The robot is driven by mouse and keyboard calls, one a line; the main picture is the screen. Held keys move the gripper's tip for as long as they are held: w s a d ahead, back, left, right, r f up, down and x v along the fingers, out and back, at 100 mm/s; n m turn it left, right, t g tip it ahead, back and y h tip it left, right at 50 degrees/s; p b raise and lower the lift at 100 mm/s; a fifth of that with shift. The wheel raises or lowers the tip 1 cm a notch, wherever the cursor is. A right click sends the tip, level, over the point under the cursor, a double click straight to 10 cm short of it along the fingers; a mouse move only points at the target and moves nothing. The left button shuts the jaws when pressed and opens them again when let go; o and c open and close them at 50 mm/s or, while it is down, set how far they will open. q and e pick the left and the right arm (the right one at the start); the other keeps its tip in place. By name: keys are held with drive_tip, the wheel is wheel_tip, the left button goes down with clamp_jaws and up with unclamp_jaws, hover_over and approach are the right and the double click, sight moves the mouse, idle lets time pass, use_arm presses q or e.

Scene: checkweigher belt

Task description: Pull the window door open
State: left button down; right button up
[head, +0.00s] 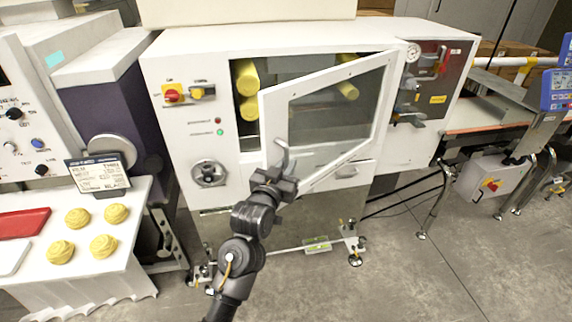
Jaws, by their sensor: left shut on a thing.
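The window door (385,115) is a white frame around a dark clear pane on the front of the white machine (190,130). It stands partly open, with its left edge swung out toward me and its right side close to the machine. My left gripper (281,160) is at the lower left of the door, by a grey curved handle (285,148), and is shut on it. The exact contact between fingers and handle is small and hard to make out. Yellow rolls (247,80) show inside the opening. My right gripper is not in view.
A white table (110,245) with several yellow pastries (104,245) and a red tray (22,223) stands at the left. A conveyor (490,115) with a blue screen (556,90) is at the right. The grey floor (400,280) in front is mostly clear.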

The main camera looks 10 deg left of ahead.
use_arm(q)
drive_tip(key=c, duration=1.8)
unclamp_jaws()
drive_tip(key=shift+r, duration=0.1)
drive_tip(key=shift+o, duration=0.2)
drive_tip(key=shift+s, duration=0.25)
drive_tip(key=s+a+b, duration=0.1)
drive_tip(key=s+b, duration=0.2)
drive_tip(key=s, duration=0.7)
drive_tip(key=shift+a, duration=0.3)
